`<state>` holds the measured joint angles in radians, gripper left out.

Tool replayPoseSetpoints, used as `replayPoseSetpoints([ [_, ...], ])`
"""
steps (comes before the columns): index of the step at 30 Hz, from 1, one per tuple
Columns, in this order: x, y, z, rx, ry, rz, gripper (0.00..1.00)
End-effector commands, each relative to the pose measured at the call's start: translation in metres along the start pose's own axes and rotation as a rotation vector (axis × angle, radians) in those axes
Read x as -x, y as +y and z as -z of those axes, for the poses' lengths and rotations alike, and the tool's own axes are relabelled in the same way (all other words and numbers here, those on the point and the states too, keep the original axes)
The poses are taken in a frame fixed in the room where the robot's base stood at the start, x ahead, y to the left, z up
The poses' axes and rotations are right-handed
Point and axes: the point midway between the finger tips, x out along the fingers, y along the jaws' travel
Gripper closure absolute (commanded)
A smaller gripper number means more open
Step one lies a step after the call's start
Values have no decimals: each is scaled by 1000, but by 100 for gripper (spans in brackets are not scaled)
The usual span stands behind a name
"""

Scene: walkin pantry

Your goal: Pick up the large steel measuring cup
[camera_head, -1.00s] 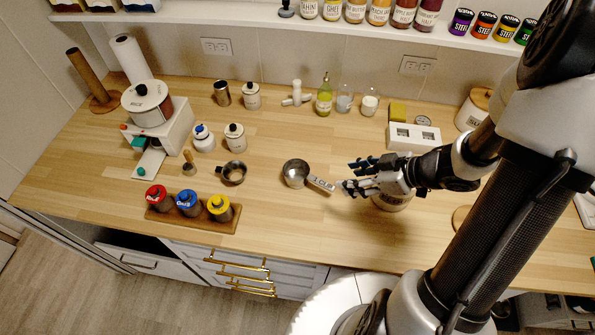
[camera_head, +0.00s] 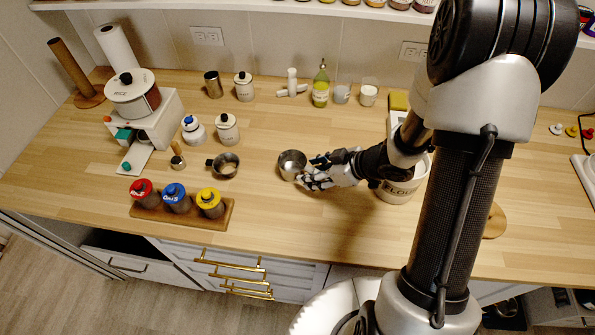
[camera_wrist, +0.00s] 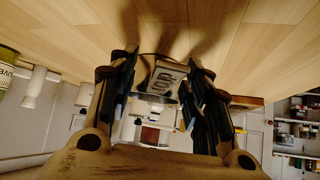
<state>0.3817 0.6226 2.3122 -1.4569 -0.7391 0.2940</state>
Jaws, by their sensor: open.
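The large steel measuring cup (camera_head: 291,163) stands on the wooden counter (camera_head: 270,220), near the middle in the head view. My gripper (camera_head: 310,172) is low over the counter at the cup's right, around its handle side, and hides the handle there. In the wrist view, my gripper's two fingers (camera_wrist: 165,90) are apart, with the cup's labelled handle (camera_wrist: 168,78) between them. I cannot tell whether either finger touches it. The cup's bowl is mostly hidden in that view.
A smaller dark-handled cup (camera_head: 225,165) stands to the left. A rack with several lidded jars (camera_head: 180,210) is at the front left. A large flour canister (camera_head: 400,186) stands right beside my arm. A green bottle (camera_head: 321,88) is behind. Counter in front of the cup is clear.

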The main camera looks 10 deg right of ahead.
Motion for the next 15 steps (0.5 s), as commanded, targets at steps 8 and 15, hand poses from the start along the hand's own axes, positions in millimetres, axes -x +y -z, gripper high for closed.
replayPoseSetpoints([
  [8,-1,0,1,1,0,-1,57],
  [15,-1,0,1,1,0,-1,73],
])
